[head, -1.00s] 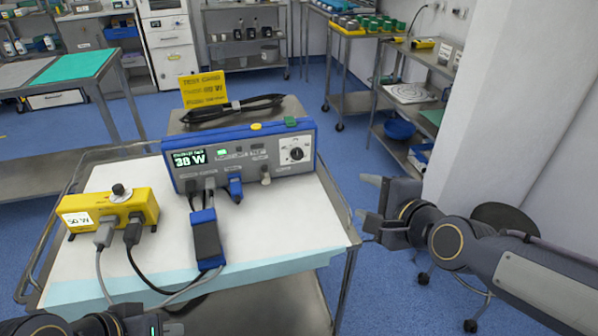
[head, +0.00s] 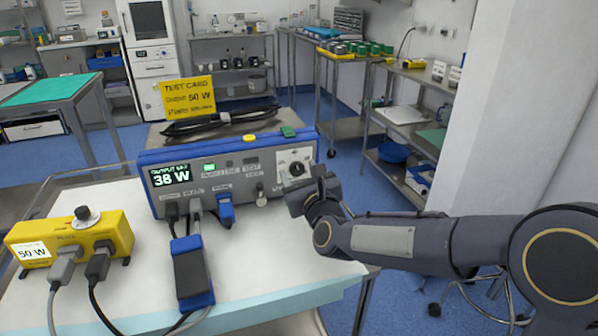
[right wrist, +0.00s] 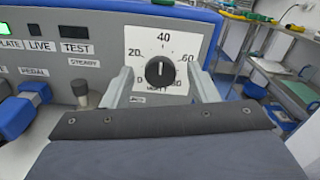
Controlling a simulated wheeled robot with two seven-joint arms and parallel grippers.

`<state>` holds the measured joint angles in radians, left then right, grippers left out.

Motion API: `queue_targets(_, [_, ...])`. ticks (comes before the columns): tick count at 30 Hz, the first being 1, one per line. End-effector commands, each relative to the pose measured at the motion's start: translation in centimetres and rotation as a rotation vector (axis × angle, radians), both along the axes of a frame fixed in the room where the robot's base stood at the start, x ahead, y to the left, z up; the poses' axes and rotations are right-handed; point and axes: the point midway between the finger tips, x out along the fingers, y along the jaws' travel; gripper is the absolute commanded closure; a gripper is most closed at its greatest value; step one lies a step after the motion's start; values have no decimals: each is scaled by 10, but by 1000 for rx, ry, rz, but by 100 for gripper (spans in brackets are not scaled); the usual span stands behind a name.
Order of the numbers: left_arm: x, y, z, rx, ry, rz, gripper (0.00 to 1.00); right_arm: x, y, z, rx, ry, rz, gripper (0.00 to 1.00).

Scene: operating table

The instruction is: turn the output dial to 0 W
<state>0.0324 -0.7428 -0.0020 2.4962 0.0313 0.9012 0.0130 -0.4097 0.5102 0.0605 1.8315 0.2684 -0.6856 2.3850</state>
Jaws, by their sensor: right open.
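The blue and grey unit (head: 225,165) stands on the white-covered cart, its display (head: 170,175) reading 38 W. Its output dial (head: 296,168) is a black knob on a white scale plate at the right of the front panel. In the right wrist view the dial (right wrist: 160,71) points nearly straight up, near the 40 mark. My right gripper (head: 312,184) is in front of the dial. In the right wrist view its open fingers (right wrist: 161,86) stand left and right of the knob, with gaps on both sides. The left gripper is not in view.
A yellow box (head: 70,240) marked 50 W stands at the left of the cart. A blue-ended grey foot pedal (head: 192,272) and cables lie before the unit. A grey plug (right wrist: 80,90) sits left of the fingers.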

Motion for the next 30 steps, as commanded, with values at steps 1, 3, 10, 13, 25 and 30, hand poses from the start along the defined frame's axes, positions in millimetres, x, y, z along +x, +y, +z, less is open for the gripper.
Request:
queue_targets(1, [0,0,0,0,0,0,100,4,2,0,0,0,1,46])
queue_targets(3, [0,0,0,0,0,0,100,8,3,0,-1,0,1,46])
queue_targets(10, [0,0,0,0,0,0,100,10,3,0,-2,0,1,46])
queue_targets(13, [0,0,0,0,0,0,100,10,3,0,-2,0,1,52])
queue_targets(25, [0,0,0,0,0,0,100,10,3,0,-3,-1,1,91])
queue_targets(30, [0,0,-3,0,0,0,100,10,3,-1,-26,-8,1,91])
